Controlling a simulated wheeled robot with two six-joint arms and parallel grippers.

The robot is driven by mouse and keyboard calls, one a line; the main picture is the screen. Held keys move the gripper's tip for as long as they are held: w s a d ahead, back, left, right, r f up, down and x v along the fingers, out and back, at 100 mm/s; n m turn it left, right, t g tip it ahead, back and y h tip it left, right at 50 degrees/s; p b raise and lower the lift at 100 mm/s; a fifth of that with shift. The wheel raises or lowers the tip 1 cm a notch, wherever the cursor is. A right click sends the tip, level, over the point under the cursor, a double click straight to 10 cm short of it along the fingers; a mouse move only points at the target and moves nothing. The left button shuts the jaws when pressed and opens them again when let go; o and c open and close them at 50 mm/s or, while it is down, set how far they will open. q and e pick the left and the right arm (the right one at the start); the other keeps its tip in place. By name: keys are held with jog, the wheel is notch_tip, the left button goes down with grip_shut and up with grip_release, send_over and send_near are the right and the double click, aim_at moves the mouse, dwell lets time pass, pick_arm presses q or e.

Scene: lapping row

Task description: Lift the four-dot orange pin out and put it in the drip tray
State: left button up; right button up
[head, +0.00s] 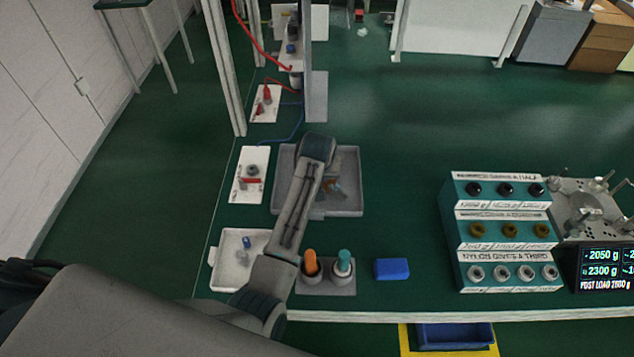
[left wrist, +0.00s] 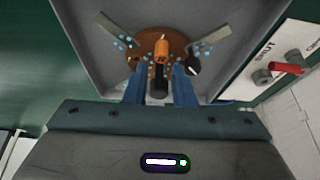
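The orange pin (left wrist: 161,48) stands on a round brown plate (left wrist: 141,63) in the left wrist view, with small dark marks on its side; I cannot count its dots. A black-ended pin (left wrist: 193,66) is beside it, and blue specks lie around. My left gripper (left wrist: 159,72) is open, its two blue fingers just short of the orange pin, with a dark post between them. In the head view my left arm reaches over the grey tray (head: 348,209) and hides much of its inside. A shallow white tray (head: 226,275) lies at the front left. My right gripper is out of view.
An orange-topped item (head: 311,260) and a teal-topped item (head: 343,262) stand in a grey holder beside my arm. A blue block (head: 392,269) lies right of them. A stepped rack (head: 505,240) and a display (head: 606,268) stand at right. The green bench between is clear.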

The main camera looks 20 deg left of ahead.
pick_arm(q)
jog(key=shift+w+a+f, duration=0.15)
jog(key=shift+w+f, duration=0.05)
jog(key=shift+f, duration=0.25)
jog(key=p+x, duration=0.1)
jog(key=x, duration=0.3)
jog(key=shift+w+a+p, duration=0.1)
jog(key=shift+p, duration=0.3)
jog(key=shift+f, duration=0.25)
jog(key=c, duration=0.5)
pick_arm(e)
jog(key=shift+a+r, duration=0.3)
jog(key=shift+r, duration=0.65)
